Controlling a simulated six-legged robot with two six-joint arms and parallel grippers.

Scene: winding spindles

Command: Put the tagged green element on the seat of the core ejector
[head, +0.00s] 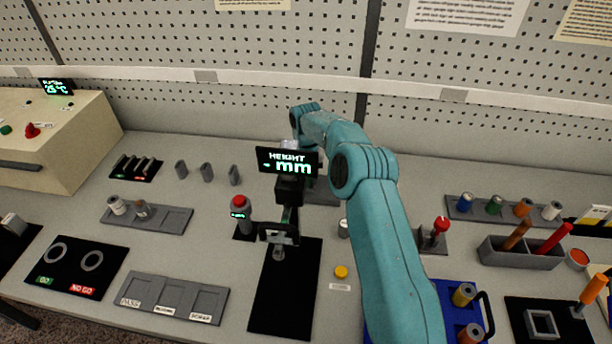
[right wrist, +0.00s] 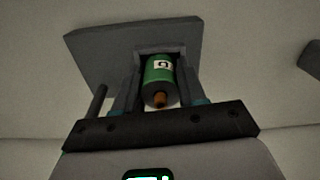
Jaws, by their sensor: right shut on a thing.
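The green element (right wrist: 160,70) carries a white tag reading "G" with a partly hidden character. In the right wrist view it sits between the fingers of my right gripper (right wrist: 159,82), which is shut on it. A brown core end points toward the camera. A grey block with a plate (right wrist: 105,55) lies directly behind the element; I cannot tell whether they touch. In the head view my teal right arm reaches to the back middle, and its gripper and the element are hidden behind the height display (head: 287,161). I cannot surely identify the core ejector. My left gripper is not in view.
The height gauge stands over a black mat (head: 286,300). A red-knobbed lever (head: 440,226) stands right of my arm. A row of spools (head: 494,205) and a grey bin (head: 520,252) lie further right. Grey trays (head: 173,298) lie at left.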

